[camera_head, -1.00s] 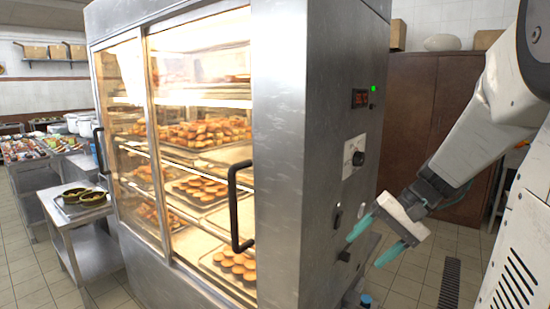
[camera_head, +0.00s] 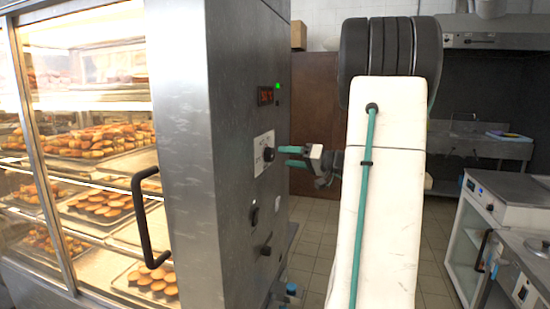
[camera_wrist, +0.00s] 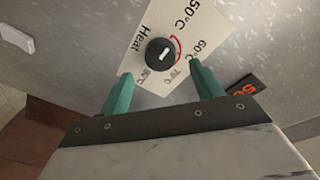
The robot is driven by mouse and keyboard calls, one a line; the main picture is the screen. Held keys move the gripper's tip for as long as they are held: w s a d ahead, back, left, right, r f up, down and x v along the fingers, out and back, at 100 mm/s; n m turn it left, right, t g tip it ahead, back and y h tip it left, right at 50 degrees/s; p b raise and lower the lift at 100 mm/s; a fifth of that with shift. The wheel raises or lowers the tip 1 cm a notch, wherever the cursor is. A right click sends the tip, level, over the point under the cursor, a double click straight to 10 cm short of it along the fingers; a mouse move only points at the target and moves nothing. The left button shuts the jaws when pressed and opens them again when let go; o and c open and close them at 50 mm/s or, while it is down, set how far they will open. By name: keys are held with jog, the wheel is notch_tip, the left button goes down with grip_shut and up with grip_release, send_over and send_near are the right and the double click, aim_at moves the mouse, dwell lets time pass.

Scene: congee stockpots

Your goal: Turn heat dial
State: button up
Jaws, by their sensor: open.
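The heat dial (camera_wrist: 162,53) is a round black knob with a white mark, set on a white plate (camera_wrist: 150,20) printed "Heat" and several temperatures. In the head view the dial (camera_head: 269,154) is on the steel side panel of the lit pastry cabinet. My gripper (camera_head: 292,156) points left at the dial, level with it. In the wrist view my gripper (camera_wrist: 165,82) is open, with its two green fingers below and to either side of the dial. The fingers look short of the knob, and I cannot tell the exact gap.
A red digital display (camera_head: 265,96) with a green light is above the dial. Lower on the panel are a switch (camera_head: 254,215) and another dark knob (camera_head: 266,249). A black door handle (camera_head: 146,220) sticks out at the cabinet front. A counter (camera_head: 500,200) stands at right.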

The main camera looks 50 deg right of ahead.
aim_at(273, 155)
jog(key=shift+x, duration=2.25)
jog(key=shift+s, duration=0.1)
